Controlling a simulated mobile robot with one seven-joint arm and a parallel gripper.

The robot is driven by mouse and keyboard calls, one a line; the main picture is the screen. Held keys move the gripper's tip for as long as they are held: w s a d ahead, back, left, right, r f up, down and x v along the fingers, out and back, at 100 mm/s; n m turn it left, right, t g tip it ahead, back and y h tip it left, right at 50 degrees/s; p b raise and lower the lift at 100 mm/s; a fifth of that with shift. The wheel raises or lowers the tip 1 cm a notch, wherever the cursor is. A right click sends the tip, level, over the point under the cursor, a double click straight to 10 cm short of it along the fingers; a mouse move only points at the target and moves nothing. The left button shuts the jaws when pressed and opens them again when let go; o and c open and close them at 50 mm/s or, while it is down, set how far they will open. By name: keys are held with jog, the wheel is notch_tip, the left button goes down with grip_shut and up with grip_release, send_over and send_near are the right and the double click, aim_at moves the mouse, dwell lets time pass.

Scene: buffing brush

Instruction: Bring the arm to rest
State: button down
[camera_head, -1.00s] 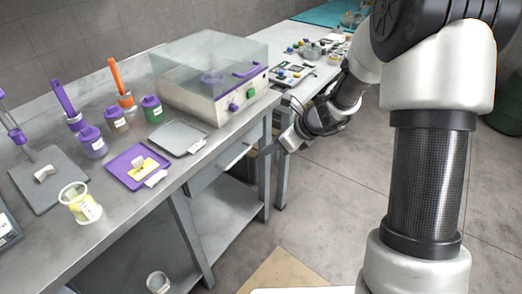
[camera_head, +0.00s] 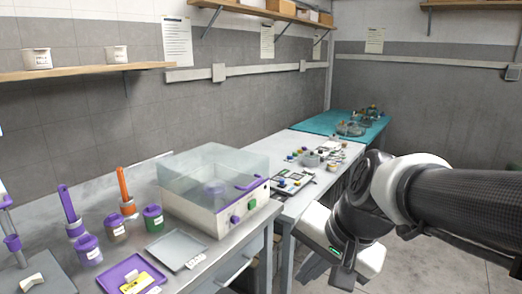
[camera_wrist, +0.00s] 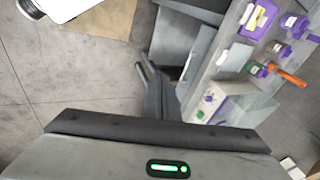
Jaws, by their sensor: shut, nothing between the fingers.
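My gripper (camera_head: 318,262) hangs in the lower right of the head view, low beside the front of the bench, with a small green light on its hand. In the wrist view its dark fingers (camera_wrist: 149,75) are together with nothing between them. My arm runs in from the right edge, bent at a joint above the hand. The gripper appears apart from the bench and touches none of the items on it.
A white table (camera_head: 290,205) and a teal-topped table (camera_head: 318,124) stand beyond. Open floor lies right.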

jog(key=s+d+r+n+t+h, duration=0.1)
jog(key=s+d+r+n+h, duration=0.2)
jog(key=s+d+n, duration=0.4)
notch_tip(320, 180, up, 14)
jog(key=a+p, duration=0.1)
jog(key=p, duration=1.4)
jog(key=shift+s+a+r+m, duration=0.2)
jog(key=shift+s+m, duration=0.05)
jog(key=shift+m, duration=0.15)
